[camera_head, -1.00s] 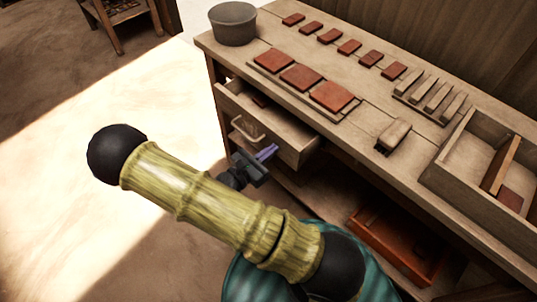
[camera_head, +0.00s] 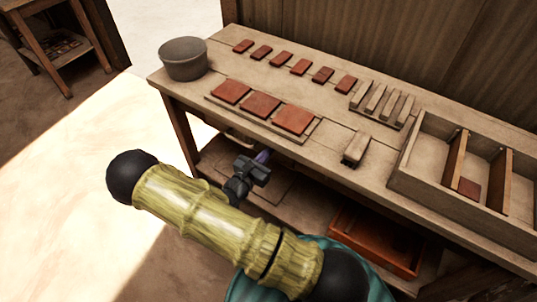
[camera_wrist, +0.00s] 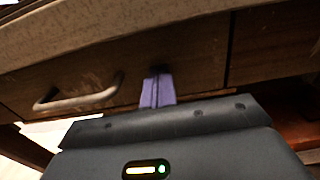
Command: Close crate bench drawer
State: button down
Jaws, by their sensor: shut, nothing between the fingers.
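The crate bench (camera_head: 330,148) is a wooden workbench. Its drawer front (camera_wrist: 105,65) fills much of the wrist view, with a curved pale handle (camera_wrist: 75,100) at the left. The drawer looks flush or nearly flush under the top; in the head view only a sliver of it and the handle (camera_head: 240,137) show below the bench edge. My gripper (camera_head: 263,156) is shut and empty. Its purple fingertips (camera_wrist: 158,76) are at the drawer front, right of the handle, and appear to touch it. The drawer's inside is hidden.
On the bench top are a grey bucket (camera_head: 184,59), red tiles on a board (camera_head: 262,105), a row of small tiles (camera_head: 300,67), a brush-like block (camera_head: 356,149) and a divided crate (camera_head: 412,176). A red tray (camera_head: 375,240) lies on the lower shelf. The floor at left is clear.

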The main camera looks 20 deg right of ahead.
jog(key=shift+w+d+r, duration=0.15)
jog(key=shift+d+r, duration=0.05)
jog(key=shift+d, duration=0.05)
jog(key=v, duration=1.4)
jog(key=shift+s+a+f+p, duration=0.2)
jog(key=shift+a+p, duration=0.05)
jog(key=shift+p, duration=0.1)
jog(key=shift+d, duration=0.1)
